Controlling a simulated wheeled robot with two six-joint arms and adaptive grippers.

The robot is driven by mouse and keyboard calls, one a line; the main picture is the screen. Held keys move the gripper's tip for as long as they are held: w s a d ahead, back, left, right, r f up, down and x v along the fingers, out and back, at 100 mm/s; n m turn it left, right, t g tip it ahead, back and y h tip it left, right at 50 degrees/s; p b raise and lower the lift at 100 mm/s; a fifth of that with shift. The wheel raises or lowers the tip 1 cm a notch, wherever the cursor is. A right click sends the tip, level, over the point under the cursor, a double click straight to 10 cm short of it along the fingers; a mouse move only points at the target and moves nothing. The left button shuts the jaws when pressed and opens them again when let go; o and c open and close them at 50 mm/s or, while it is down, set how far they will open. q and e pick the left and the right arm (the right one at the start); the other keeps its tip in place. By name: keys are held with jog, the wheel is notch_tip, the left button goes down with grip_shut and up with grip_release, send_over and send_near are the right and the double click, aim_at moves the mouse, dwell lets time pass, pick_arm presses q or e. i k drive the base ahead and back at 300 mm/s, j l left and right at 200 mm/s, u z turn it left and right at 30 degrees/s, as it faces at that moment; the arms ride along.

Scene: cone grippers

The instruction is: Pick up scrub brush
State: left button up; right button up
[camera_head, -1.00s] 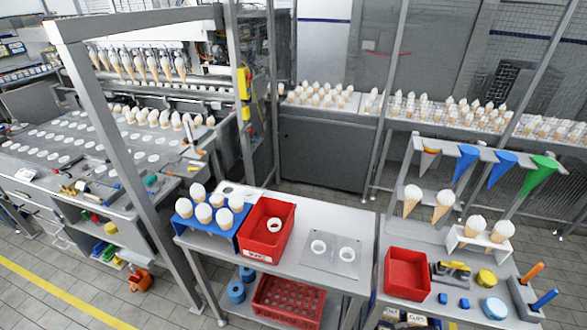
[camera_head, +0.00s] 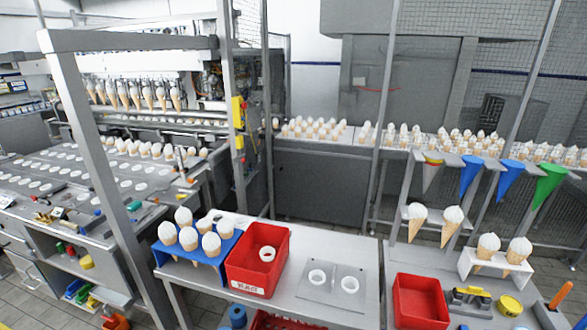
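No gripper of mine shows in the head view. I cannot identify the scrub brush with certainty. A small dark block with a yellow top (camera_head: 468,298), possibly the brush, lies on the right-hand bench beside a red bin (camera_head: 420,302) and a yellow round piece (camera_head: 509,306). It is too small to make out bristles. Nothing is touching it from above.
A blue rack (camera_head: 190,262) of cones and a red crate (camera_head: 256,262) stand on the middle bench (camera_head: 340,248). A white cone holder (camera_head: 479,268) stands behind the yellow-topped block. Upright frame posts (camera_head: 105,170) divide the room. Floor shows at lower left.

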aim_at(136, 207)
jog(key=u, duration=1)
jog(key=i+j, duration=0.2)
jog(key=i+j+z, duration=0.1)
jog(key=j, duration=0.35)
jog(key=i+j, duration=0.3)
jog(key=i+j+z, duration=0.1)
jog(key=j, duration=0.25)
jog(key=i+j, duration=0.25)
jog(key=j+z, duration=0.05)
jog(key=j, duration=0.05)
